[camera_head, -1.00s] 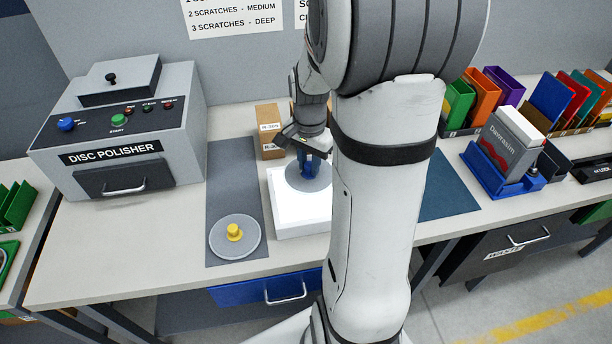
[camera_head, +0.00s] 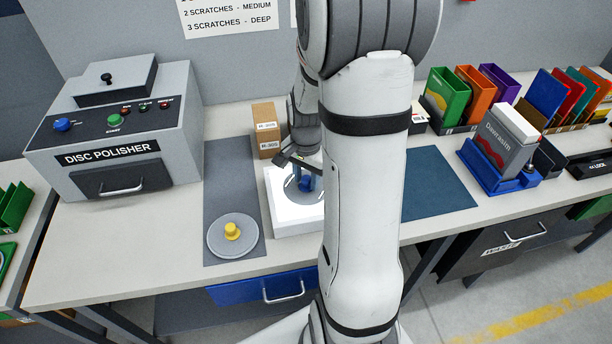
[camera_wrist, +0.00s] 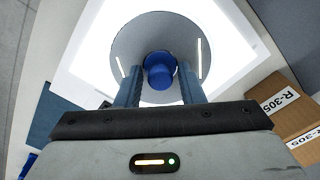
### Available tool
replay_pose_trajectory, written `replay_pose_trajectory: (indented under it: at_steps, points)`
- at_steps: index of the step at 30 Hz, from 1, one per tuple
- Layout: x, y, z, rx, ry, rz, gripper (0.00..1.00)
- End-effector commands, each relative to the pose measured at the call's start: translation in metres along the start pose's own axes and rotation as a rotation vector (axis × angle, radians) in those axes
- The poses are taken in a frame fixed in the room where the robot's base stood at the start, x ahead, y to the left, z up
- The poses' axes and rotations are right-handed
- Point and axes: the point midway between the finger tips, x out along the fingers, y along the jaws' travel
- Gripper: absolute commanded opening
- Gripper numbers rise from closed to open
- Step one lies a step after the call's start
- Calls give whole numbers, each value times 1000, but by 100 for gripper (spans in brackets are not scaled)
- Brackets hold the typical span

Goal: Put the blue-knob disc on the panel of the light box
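The blue-knob disc is a grey disc (camera_head: 291,192) with a blue knob (camera_head: 306,183). It is over the bright white panel of the light box (camera_head: 283,222), flat or nearly so; I cannot tell whether it touches the panel. In the wrist view, the disc (camera_wrist: 122,45) lies within the outline of the glowing panel (camera_wrist: 88,62). My arm hides the right part of the light box in the head view.
A yellow-knob disc (camera_head: 232,236) lies on the grey mat (camera_head: 229,180) left of the light box. The disc polisher (camera_head: 115,135) stands further left. Small cardboard boxes (camera_head: 265,128) stand behind the light box. A blue mat (camera_head: 436,185) and a blue holder (camera_head: 500,178) are on the right.

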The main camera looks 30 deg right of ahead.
Motion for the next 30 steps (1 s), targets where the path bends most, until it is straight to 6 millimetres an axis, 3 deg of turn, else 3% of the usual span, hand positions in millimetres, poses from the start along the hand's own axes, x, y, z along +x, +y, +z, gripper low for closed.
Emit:
replay_pose_trajectory:
  at_steps: [3,14,24,30]
  points:
    - [0,0,0,0,0,0,44]
    - [-10,-1,0,-1,3,-3,44]
    - [-79,-2,0,-2,5,-4,44]
    - [-111,-1,0,-2,2,-2,44]
